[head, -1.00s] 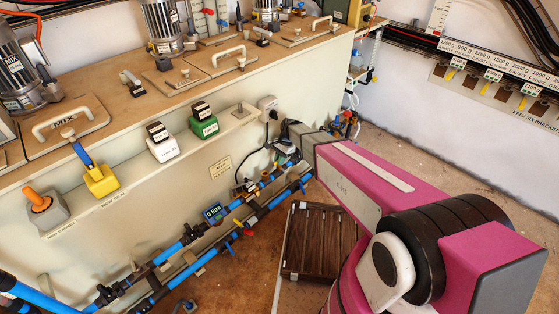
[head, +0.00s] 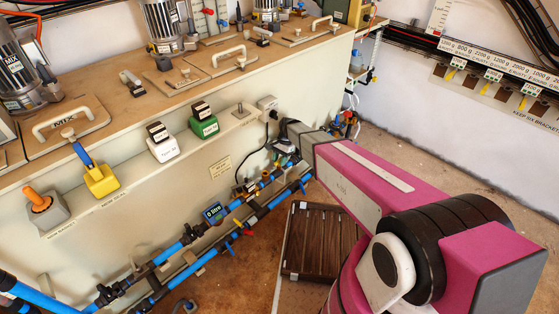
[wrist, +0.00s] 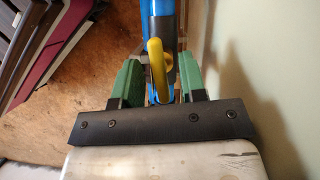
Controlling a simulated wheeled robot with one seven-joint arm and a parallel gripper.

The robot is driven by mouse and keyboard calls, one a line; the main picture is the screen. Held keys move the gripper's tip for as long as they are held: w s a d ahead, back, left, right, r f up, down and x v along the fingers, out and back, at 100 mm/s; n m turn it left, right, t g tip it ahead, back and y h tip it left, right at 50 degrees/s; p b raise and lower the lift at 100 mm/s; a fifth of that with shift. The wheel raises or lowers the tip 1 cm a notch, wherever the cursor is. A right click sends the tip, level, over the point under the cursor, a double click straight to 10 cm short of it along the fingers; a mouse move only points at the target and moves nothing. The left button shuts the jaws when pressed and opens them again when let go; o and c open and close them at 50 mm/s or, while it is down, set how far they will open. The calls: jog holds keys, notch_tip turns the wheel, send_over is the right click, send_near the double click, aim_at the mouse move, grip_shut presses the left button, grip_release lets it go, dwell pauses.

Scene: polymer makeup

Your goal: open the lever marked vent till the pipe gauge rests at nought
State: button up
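In the wrist view a yellow lever (wrist: 157,68) stands on a blue pipe (wrist: 163,20). My gripper (wrist: 158,82) is open, its green fingers on either side of the lever with a gap showing on each side. No vent marking is legible. In the head view my gripper (head: 284,158) is at the far end of the blue pipes, low beside the cream cabinet; its fingertips are too small to make out. The pipe gauge (head: 214,212), a small dark display on the pipe run, appears to read 0 litre.
Other blue pipes with red, yellow and blue handles (head: 232,240) run along the cabinet foot. A shelf above holds a grey block with an orange handle (head: 40,202), a yellow block (head: 101,180) and a green block (head: 205,125). A brown slatted rack (head: 320,243) lies on the floor.

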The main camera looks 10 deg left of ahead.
jog(key=v, duration=1)
jog(key=shift+w+r, duration=0.2)
jog(key=shift+r, duration=0.15)
jog(key=shift+d, duration=0.15)
